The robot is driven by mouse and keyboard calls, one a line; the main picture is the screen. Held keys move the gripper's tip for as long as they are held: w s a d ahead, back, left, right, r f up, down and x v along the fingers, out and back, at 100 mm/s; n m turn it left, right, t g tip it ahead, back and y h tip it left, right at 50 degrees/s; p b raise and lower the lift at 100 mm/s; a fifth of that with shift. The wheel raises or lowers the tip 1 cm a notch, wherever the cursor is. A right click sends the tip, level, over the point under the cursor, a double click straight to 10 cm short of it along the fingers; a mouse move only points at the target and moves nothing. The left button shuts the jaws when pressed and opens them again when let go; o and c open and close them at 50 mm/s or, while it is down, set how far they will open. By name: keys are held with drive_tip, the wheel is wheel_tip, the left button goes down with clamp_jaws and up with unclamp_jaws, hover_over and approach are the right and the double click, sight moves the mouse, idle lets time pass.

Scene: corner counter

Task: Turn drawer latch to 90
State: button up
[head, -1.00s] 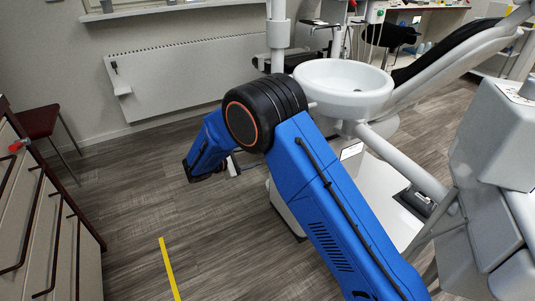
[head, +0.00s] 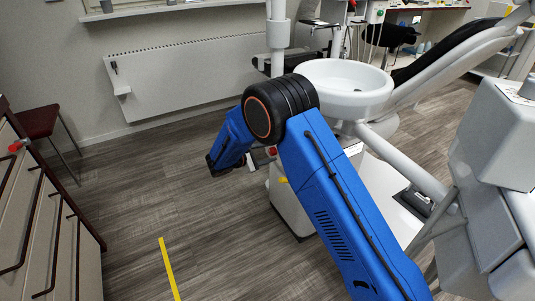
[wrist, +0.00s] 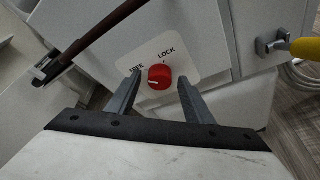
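The drawer latch is a round red knob (wrist: 160,77) on a white plate (wrist: 186,56) marked FREE and LOCK. A small pale mark shows on the knob's face, below its middle. My gripper (wrist: 159,79) is open, with one grey finger on each side of the knob in the wrist view. A gap shows between each finger and the knob, and I cannot tell how far the tips are from the plate. In the head view a red knob (head: 271,151) shows just right of my forearm.
A yellow-ended handle (wrist: 306,48) sticks out right of the latch; it also shows in the head view (head: 283,181). A dark bar handle (wrist: 95,38) runs at upper left. The white basin (head: 345,88) stands behind my arm. Floor (head: 195,235) is clear at left.

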drive_tip(key=c, duration=0.9)
drive_tip(key=shift+o, duration=0.3)
drive_tip(key=shift+s+m, duration=0.1)
drive_tip(key=shift+m, duration=0.2)
drive_tip(key=m+t, duration=0.1)
drive_tip(key=m, duration=0.2)
drive_tip(key=shift+s+d+f+t, duration=0.1)
drive_tip(key=shift+f+t, duration=0.1)
drive_tip(key=shift+t, duration=0.2)
drive_tip(key=m, duration=0.1)
drive_tip(key=m+t, duration=0.1)
drive_tip(key=m, duration=0.1)
drive_tip(key=shift+f+m+t, duration=0.2)
drive_tip(key=shift+m+t, duration=0.1)
drive_tip(key=m+t, duration=0.1)
drive_tip(key=m, duration=0.3)
drive_tip(key=shift+f+h, duration=0.2)
drive_tip(key=shift+h, duration=0.2)
drive_tip(key=m+t+h, duration=0.1)
drive_tip(key=m, duration=0.3)
drive_tip(key=shift+f+m, duration=0.15)
drive_tip(key=shift+m, duration=0.45)
